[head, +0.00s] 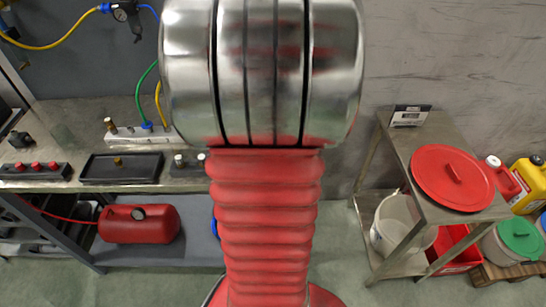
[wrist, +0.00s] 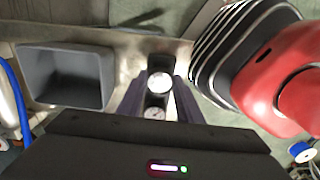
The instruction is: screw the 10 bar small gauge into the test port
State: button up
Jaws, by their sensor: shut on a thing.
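In the wrist view my gripper (wrist: 160,88) is shut on a small round gauge with a white face (wrist: 159,82), which sits between the dark fingers. A second, darker dial (wrist: 155,113) shows nearer the wrist, between the fingers. The markings are too small to read, so I cannot tell which one is the 10 bar gauge. My gripper is not visible in the head view, where my own arm fills the middle. I cannot pick out the test port for certain in either view.
In the wrist view a grey bin (wrist: 108,80) lies left of the fingers. In the head view the left bench holds a black tray (head: 92,178), a block with red caps (head: 52,175) and a white manifold (head: 126,139). A red tank (head: 112,230) sits below. A steel cart (head: 394,160) stands right.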

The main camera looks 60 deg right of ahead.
jog(key=shift+r, duration=0.45)
dwell(0.6)
jog(key=shift+r, duration=1.7)
